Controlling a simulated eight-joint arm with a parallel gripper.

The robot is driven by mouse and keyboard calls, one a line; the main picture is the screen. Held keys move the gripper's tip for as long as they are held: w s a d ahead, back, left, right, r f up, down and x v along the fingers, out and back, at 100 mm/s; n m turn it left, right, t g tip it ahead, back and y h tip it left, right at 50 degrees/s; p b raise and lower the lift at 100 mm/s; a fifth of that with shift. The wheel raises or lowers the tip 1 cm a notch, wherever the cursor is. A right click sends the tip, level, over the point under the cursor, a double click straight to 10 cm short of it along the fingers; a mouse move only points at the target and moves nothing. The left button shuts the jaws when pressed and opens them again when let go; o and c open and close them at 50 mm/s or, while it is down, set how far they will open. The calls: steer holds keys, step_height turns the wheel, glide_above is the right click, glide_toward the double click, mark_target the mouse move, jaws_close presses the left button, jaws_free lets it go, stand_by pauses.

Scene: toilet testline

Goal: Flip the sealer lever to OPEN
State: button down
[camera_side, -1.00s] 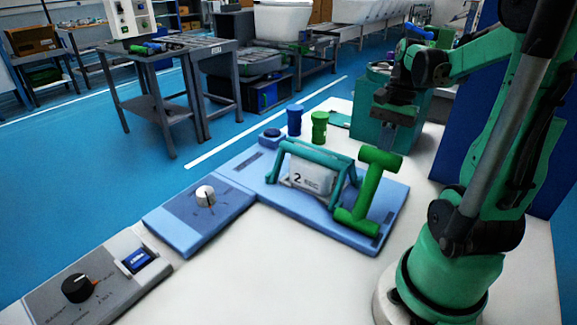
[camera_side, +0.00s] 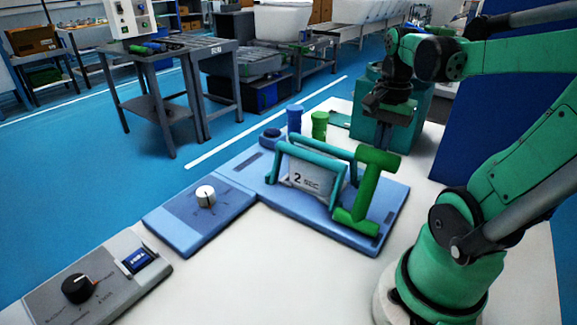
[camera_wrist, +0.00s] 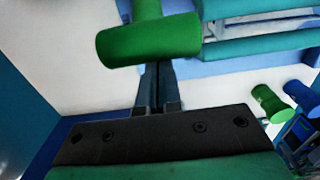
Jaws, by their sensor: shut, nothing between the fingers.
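My gripper (camera_side: 380,112) is behind and above the lever in the side view. In the wrist view its fingers (camera_wrist: 157,72) are together and empty. I cannot tell whether they touch the crossbar.
Green (camera_side: 319,124) and blue (camera_side: 295,119) cylinders stand behind the sealer. A dial panel (camera_side: 180,230) and a grey knob box (camera_side: 110,290) lie to the left. A teal box (camera_side: 400,135) is behind the gripper. White tabletop in front is clear.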

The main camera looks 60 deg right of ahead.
steer(key=shift+h, duration=0.7)
steer(key=a, duration=0.2)
steer(key=a+r, duration=0.1)
steer(key=a, duration=0.1)
steer(key=a+r, duration=0.1)
steer(key=a, duration=0.1)
steer(key=a+f+h, duration=0.2)
steer(key=a+h, duration=0.2)
steer(key=a, duration=0.5)
steer(key=shift+a, duration=0.25)
steer(key=d+r, duration=0.3)
steer(key=d, duration=0.1)
steer(key=a+r, duration=0.5)
steer(key=a, duration=0.3)
steer(key=shift+a+r+h, duration=0.2)
steer(key=shift+h, duration=0.2)
